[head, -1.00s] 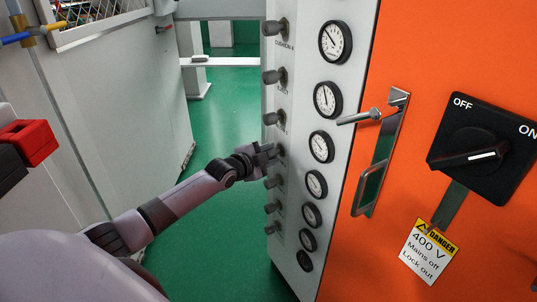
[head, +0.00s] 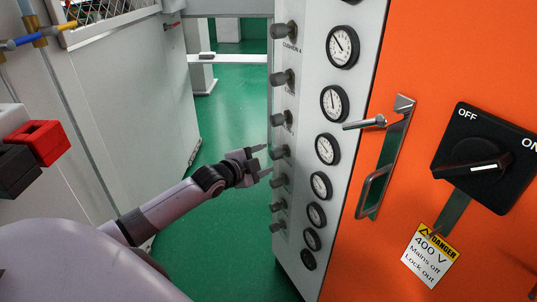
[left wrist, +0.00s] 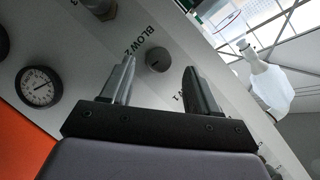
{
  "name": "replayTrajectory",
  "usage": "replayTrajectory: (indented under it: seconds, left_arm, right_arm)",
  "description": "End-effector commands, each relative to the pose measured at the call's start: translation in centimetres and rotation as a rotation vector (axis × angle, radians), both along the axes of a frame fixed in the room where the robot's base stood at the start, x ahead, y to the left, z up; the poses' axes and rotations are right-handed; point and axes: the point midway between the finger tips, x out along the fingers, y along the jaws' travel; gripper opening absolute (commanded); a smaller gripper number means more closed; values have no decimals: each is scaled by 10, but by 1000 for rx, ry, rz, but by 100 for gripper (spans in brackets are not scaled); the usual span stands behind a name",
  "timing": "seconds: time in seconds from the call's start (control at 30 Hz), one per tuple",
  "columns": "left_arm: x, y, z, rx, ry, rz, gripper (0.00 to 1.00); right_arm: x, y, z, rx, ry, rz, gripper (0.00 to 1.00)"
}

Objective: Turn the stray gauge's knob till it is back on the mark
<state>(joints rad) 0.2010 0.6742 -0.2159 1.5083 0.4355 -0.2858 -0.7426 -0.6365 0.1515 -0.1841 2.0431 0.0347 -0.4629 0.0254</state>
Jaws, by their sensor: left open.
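A light panel (head: 302,160) carries a column of round gauges beside a column of grey knobs. The second gauge from the top (head: 334,102) has its needle near upright, while the top gauge's (head: 342,46) needle leans up-left; lower needles are too small to read surely. My left gripper (head: 264,161) is open and empty, just left of the middle knobs, near the fourth knob (head: 279,151). In the left wrist view a knob (left wrist: 158,59) beside the label "BLOW 2" shows beyond and between the open fingers (left wrist: 160,85), apart from both. One gauge (left wrist: 38,87) shows there at left.
An orange cabinet door (head: 405,130) with a handle (head: 372,190) and a black mains switch (head: 485,158) is at right. A grey cabinet (head: 140,110) stands at left. Green floor (head: 225,240) is clear between them.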

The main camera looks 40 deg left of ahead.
Motion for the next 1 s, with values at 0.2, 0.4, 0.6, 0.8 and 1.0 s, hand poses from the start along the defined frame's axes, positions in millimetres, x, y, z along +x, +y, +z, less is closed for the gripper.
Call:
replayTrajectory:
  seconds: [0.2, 0.4, 0.6, 0.8, 1.0]
  left_arm:
    - [-12, 1, 4, 1, 0, 1, 60]
    - [-13, 1, 4, 1, -1, 0, 60]
    - [-13, 1, 4, 1, -1, 0, 60]
    - [-13, 1, 4, 1, -1, 0, 60]
    - [-13, 1, 4, 1, -1, 0, 60]
  right_arm:
    - [0, 0, 4, 0, -1, 0, 0]
    - [0, 0, 4, 0, -1, 0, 0]
    - [0, 0, 4, 0, -1, 0, 0]
    - [0, 0, 4, -1, -1, 1, 0]
    - [0, 0, 4, -1, -1, 1, 0]
